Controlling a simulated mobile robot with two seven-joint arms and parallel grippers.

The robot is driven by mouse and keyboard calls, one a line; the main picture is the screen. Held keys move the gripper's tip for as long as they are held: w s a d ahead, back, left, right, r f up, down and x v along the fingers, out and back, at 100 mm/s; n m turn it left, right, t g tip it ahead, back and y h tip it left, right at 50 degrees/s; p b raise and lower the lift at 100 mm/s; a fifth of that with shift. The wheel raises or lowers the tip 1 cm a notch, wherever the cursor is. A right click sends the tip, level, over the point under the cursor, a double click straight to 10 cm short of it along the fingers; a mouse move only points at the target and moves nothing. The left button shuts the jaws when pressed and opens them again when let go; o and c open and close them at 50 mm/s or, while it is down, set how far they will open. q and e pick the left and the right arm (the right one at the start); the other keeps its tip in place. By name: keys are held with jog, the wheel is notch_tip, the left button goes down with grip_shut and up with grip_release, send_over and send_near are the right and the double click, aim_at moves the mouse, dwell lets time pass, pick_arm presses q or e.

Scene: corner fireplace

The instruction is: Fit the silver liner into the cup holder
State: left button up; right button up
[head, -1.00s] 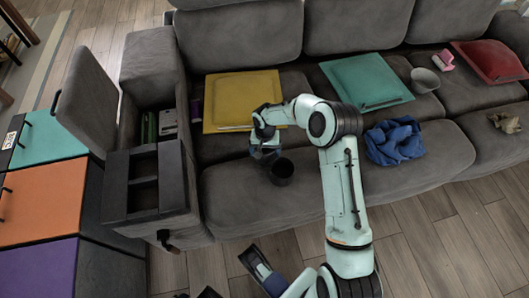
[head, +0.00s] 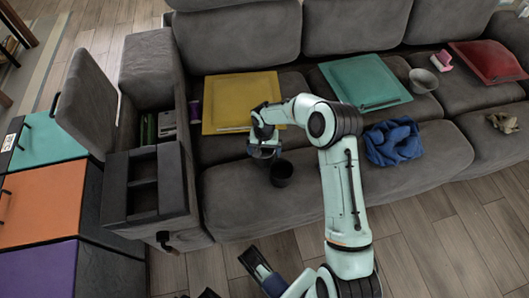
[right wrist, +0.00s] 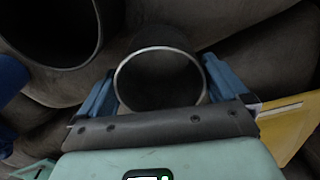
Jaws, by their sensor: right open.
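A round, dark-walled piece with a thin silver rim (right wrist: 160,62), which looks like the silver liner, sits between the two blue fingers of my right gripper (right wrist: 160,90) in the right wrist view. The fingers are open, one on each side of it. In the head view my right gripper (head: 263,147) is low over the front of the sofa seat, and the liner is hard to make out there. A dark round cup (head: 281,174), seemingly the cup holder, stands just right of it. It also shows in the right wrist view (right wrist: 52,58). My left gripper (head: 262,268) shows partly at the bottom.
A black compartment tray (head: 143,190) is at the sofa arm, with an open storage space behind it. A yellow panel (head: 240,88), teal panel (head: 365,80), blue cloth (head: 394,142) and grey bowl (head: 423,80) lie on the seat. The front seat is partly clear.

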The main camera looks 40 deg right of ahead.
pick_arm(q)
jog(key=s+d+r+p, duration=0.2)
jog(key=s, duration=0.1)
pick_arm(e)
notch_tip(320, 180, up, 15)
jog(key=m+b, duration=0.2)
jog(key=m, duration=0.5)
pick_arm(q)
jog(key=w+a+f+b, duration=0.2)
jog(key=w+a+f, duration=0.1)
jog(key=f, duration=0.2)
pick_arm(e)
jog(key=f, duration=0.4)
jog(key=f+b, duration=0.1)
jog(key=f, duration=0.4)
jog(key=f+b, duration=0.1)
jog(key=f, duration=0.3)
jog(key=shift+d+f, duration=0.2)
jog(key=shift+d, duration=0.1)
pick_arm(q)
jog(key=shift+n+g, duration=0.3)
jog(key=shift+g, duration=0.5)
jog(key=s+f, duration=0.3)
jog(key=s, duration=0.1)
jog(key=shift+a, duration=0.35)
pick_arm(e)
jog(key=shift+r, duration=0.1)
jog(key=c, duration=1.3)
